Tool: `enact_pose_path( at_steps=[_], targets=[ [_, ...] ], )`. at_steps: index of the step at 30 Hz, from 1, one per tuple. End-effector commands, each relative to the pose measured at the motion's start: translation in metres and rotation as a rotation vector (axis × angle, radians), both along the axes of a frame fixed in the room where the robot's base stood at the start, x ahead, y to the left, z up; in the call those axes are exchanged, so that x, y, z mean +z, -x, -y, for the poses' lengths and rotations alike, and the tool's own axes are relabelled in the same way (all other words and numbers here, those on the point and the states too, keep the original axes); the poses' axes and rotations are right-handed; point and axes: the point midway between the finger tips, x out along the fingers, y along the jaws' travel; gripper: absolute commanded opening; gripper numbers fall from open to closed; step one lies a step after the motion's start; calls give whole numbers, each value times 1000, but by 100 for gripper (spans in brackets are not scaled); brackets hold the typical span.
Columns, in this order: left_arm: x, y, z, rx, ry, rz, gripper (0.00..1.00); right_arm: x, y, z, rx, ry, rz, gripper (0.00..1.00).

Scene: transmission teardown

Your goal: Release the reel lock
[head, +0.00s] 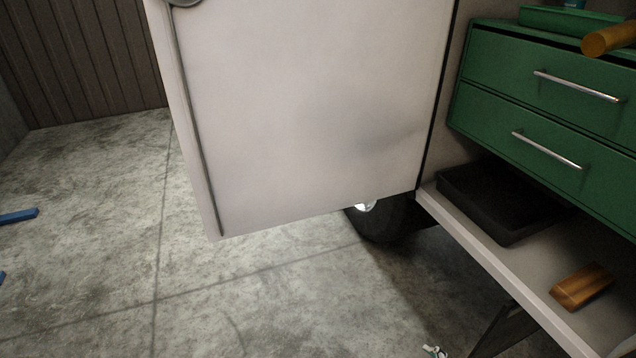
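No reel or reel lock can be made out in the head view. Neither of my grippers shows in the picture. A small white and green thing (434,351) is cut off by the bottom edge, too small to identify.
A pale vehicle door panel (310,110) stands open across the middle, with a wheel (380,220) behind it. At right are a green drawer cabinet (545,125), a black tray (505,215) and an orange-brown block (582,287) on a pale ledge (490,265).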

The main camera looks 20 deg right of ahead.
Motion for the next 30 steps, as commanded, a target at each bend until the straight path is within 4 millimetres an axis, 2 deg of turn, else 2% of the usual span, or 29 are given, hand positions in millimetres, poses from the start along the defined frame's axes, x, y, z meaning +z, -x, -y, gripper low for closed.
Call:
enact_pose_path(
  at_steps=[1,6,12,18,30],
  targets=[
    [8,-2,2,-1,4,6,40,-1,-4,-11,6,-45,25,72],
    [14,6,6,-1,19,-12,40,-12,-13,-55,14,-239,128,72],
    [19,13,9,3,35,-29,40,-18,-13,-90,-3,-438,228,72],
    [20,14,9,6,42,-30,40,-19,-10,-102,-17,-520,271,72],
    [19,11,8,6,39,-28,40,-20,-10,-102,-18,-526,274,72]
  ],
)
